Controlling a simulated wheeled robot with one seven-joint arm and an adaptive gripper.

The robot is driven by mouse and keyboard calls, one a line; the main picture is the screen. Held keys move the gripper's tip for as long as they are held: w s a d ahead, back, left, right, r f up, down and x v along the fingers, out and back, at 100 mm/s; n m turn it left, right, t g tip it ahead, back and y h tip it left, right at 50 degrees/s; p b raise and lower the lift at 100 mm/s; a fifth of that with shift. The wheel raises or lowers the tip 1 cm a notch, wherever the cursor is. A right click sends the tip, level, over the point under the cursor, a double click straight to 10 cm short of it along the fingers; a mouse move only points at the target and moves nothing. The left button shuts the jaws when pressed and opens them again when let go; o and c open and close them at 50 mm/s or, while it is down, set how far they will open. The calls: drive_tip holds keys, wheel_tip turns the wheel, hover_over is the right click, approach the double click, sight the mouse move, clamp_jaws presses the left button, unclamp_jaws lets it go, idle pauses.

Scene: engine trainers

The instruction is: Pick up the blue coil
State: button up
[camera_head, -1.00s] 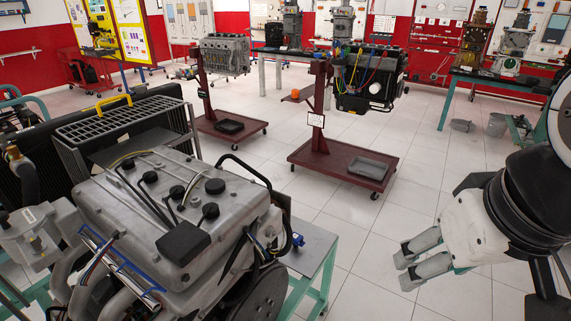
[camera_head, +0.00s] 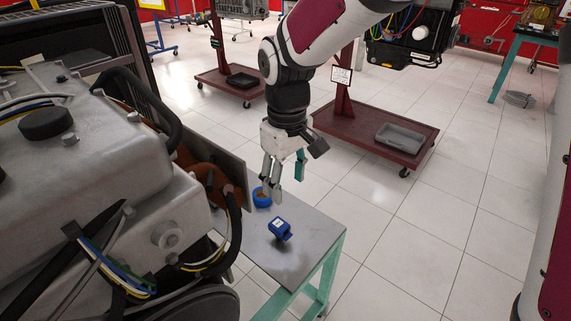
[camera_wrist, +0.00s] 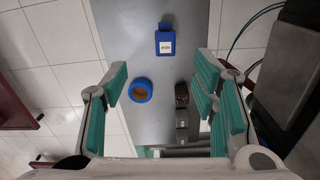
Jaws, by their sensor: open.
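Two small blue things lie on a narrow grey tabletop (camera_head: 300,262). One is a blue block with a white label (camera_head: 280,229), nearer the head camera; in the wrist view this block (camera_wrist: 165,40) is at the top centre. The other is a blue ring-shaped piece with a brown middle (camera_head: 262,198); in the wrist view this ring (camera_wrist: 141,90) is left of centre. The pictures do not settle which is the coil. My gripper (camera_head: 284,187) is open and empty, pointing down above the table near the ring. In the wrist view the open fingers (camera_wrist: 161,80) straddle the tabletop.
A large grey engine (camera_head: 90,170) stands close on the left, its hoses reaching toward the table. Small dark blocks (camera_wrist: 182,108) stand on the table in the wrist view. A red wheeled stand with a grey tray (camera_head: 400,138) is behind.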

drive_tip(key=b, duration=0.3)
hover_over(279, 224)
drive_tip(key=shift+n, duration=0.3)
wheel_tip(279, 224, down, 10)
drive_tip(key=shift+r, duration=0.1)
drive_tip(key=shift+f+b, duration=1.4)
drive_tip(key=shift+f, duration=1.95)
drive_tip(key=shift+r, duration=0.1)
clamp_jaws()
